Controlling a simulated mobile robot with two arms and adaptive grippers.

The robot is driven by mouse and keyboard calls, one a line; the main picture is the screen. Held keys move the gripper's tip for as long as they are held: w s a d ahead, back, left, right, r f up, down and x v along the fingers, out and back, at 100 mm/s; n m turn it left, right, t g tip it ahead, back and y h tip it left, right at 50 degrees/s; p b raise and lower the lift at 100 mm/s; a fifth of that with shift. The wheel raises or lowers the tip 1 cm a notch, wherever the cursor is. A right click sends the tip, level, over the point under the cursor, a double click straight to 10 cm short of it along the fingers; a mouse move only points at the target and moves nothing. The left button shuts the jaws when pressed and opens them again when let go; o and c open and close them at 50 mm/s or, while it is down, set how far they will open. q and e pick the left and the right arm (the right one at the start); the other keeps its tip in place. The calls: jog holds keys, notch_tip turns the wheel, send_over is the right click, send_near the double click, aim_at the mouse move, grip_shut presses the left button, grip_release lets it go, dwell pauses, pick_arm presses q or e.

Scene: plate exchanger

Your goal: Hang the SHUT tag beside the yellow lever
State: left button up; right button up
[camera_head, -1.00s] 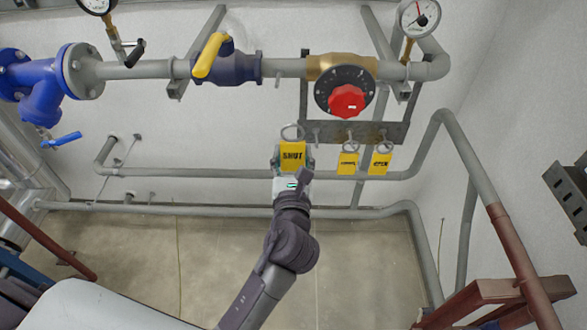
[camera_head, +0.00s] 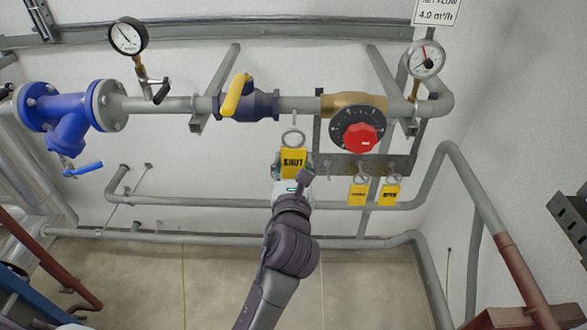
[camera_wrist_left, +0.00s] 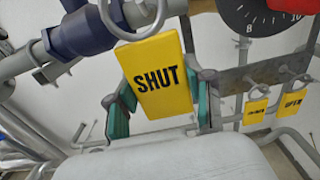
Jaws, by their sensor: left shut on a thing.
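The yellow SHUT tag (camera_head: 293,163) has a metal ring (camera_head: 293,138) at its top. My left gripper (camera_head: 293,176) is shut on the tag and holds it upright below the pipe, left of the hook rail. The tag and its ring also show large in the left wrist view (camera_wrist_left: 158,76), between the green finger pads. The yellow lever (camera_head: 236,95) sits on the dark blue valve (camera_head: 262,105), up and left of the tag. A small peg (camera_head: 295,117) hangs from the pipe just right of that valve, right above the ring. My right gripper is not in view.
Two other yellow tags (camera_head: 358,194) (camera_head: 389,195) hang from the hook rail (camera_head: 375,166) at the right. A red knob (camera_head: 361,138) with a black dial stands above them. Gauges and a blue strainer (camera_head: 68,122) are on the same pipe.

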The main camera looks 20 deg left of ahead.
pick_arm(q)
jog(key=shift+w+a+f, duration=0.1)
jog(key=shift+w, duration=0.45)
jog(key=shift+b+x, duration=0.6)
jog(key=shift+x, duration=0.2)
jog(key=w, duration=0.1)
jog(key=w+f, duration=0.1)
jog(key=w+a, duration=0.1)
jog(key=w, duration=0.1)
jog(key=shift+a+f, duration=0.1)
jog(key=shift+f, duration=0.1)
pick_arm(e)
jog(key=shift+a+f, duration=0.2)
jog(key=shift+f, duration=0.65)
pick_arm(q)
jog(key=o, duration=1.2)
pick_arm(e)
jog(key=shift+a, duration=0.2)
